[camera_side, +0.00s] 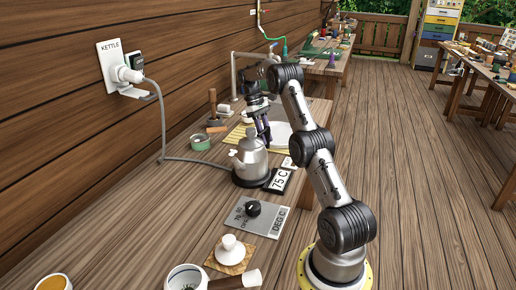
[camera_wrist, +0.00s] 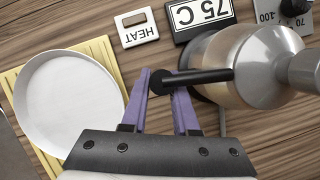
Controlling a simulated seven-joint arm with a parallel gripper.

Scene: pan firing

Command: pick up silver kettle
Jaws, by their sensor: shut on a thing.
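The silver kettle (camera_side: 250,158) stands upright on its black base beside the 75 C display (camera_side: 279,181) in the side view. In the wrist view the kettle body (camera_wrist: 245,65) is at the upper right, and its black handle (camera_wrist: 200,76) points left. My gripper (camera_side: 266,136) is at the kettle's far side in the side view. In the wrist view its purple fingers (camera_wrist: 167,88) are on either side of the handle's end, shut on it. Part of the handle is hidden by the fingers.
A white round dish (camera_wrist: 70,100) lies on a yellow slatted mat (camera_wrist: 104,52) left of the handle. A grey dial panel (camera_side: 250,214), a white knobbed press (camera_side: 230,250) and a green tin (camera_side: 200,142) are on the bench. A grey cable (camera_side: 162,125) runs from the wall plug.

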